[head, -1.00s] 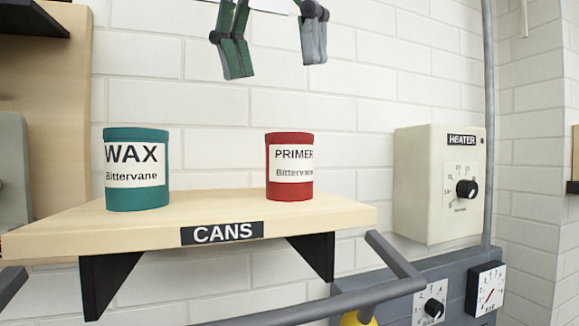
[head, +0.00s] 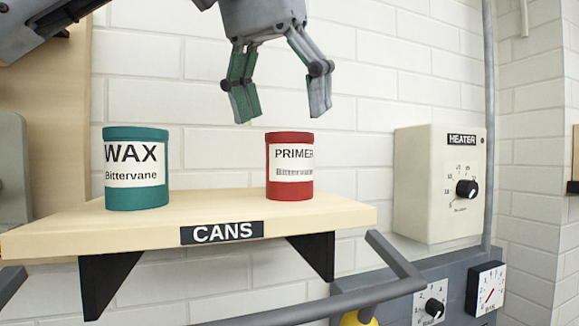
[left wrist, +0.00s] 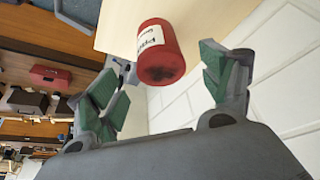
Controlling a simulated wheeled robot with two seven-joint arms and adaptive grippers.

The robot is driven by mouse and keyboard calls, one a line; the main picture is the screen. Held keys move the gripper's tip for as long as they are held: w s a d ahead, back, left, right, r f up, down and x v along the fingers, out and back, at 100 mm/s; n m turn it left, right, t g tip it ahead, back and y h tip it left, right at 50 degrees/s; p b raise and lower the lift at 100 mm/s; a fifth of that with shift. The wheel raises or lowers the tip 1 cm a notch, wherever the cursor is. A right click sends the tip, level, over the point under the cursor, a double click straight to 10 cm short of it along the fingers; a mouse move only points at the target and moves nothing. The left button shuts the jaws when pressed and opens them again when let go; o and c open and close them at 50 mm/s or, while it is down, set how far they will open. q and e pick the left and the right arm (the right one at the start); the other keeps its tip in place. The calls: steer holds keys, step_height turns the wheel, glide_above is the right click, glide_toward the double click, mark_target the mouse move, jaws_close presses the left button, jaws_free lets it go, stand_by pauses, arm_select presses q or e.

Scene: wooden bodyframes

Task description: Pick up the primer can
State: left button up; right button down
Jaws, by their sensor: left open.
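The red primer can (head: 290,166) stands upright on the right part of the wooden shelf (head: 228,214) labelled CANS. Its white label reads PRIMER. My left gripper (head: 282,115) is open and empty above the can, fingers pointing down, with a small gap to the can's top. In the left wrist view the can (left wrist: 160,52) shows beyond and between the open green-padded fingers (left wrist: 163,92), not touching them. My right gripper is not in view.
A teal WAX can (head: 136,168) stands on the shelf left of the primer can, with free shelf between them. A heater box (head: 438,183) hangs on the wall to the right. A grey bar (head: 340,300) runs in front below the shelf.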

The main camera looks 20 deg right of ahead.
mark_target(289, 149)
arm_select(q)
steer(key=shift+w+d+f, duration=0.15)
steer(key=shift+f, duration=0.4)
steer(key=shift+f, duration=0.1)
steer(key=shift+x, duration=2.55)
steer(key=c, duration=1.3)
